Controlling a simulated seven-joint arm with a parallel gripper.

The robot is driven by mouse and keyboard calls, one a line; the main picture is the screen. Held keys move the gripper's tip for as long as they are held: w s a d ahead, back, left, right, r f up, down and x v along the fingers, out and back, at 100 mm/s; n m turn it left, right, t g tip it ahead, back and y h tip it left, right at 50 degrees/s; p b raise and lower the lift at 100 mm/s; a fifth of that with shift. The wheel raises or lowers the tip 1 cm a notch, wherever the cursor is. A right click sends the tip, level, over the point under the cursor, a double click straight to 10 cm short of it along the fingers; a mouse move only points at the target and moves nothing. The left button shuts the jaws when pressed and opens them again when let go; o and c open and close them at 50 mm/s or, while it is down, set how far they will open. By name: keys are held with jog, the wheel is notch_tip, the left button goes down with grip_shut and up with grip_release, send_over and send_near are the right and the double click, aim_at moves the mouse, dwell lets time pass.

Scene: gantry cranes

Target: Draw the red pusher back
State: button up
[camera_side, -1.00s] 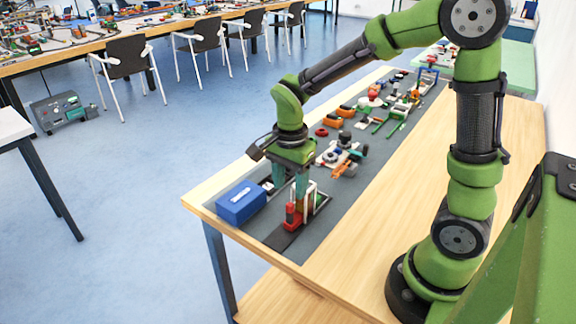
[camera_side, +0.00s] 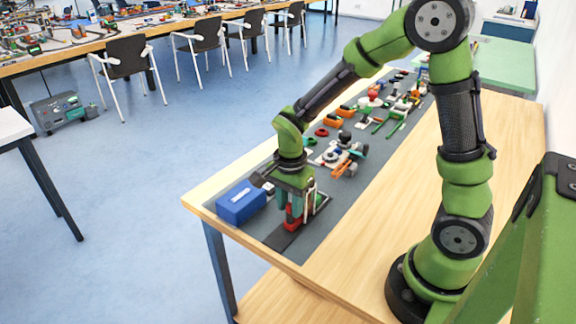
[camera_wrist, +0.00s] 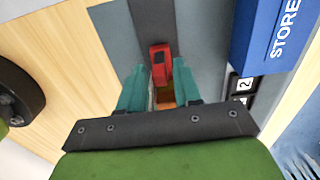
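The red pusher (camera_side: 292,217) stands on a dark strip near the table's front end. In the wrist view the red pusher (camera_wrist: 161,65) shows between the tips of my teal fingers. My gripper (camera_side: 293,206) points straight down and is low, with its fingers on either side of the pusher. The gripper (camera_wrist: 160,72) looks open in the wrist view; I cannot tell whether either finger touches the pusher. A pale upright frame (camera_side: 311,190) stands right behind the gripper, partly hidden by it. An orange-brown piece (camera_wrist: 165,96) shows between the fingers.
A blue box marked STORE (camera_side: 241,202) stands close to the left of the gripper; it also shows in the wrist view (camera_wrist: 286,38). Small numbered tiles (camera_wrist: 242,84) lie beside it. Several toy parts (camera_side: 345,155) lie further back on the grey mat. The wooden tabletop (camera_side: 400,170) to the right is clear.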

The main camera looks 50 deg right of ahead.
grip_shut()
jog(key=shift+a, duration=2.8)
jog(key=shift+o, duration=1.6)
grip_release()
notch_tip(320, 180, up, 7)
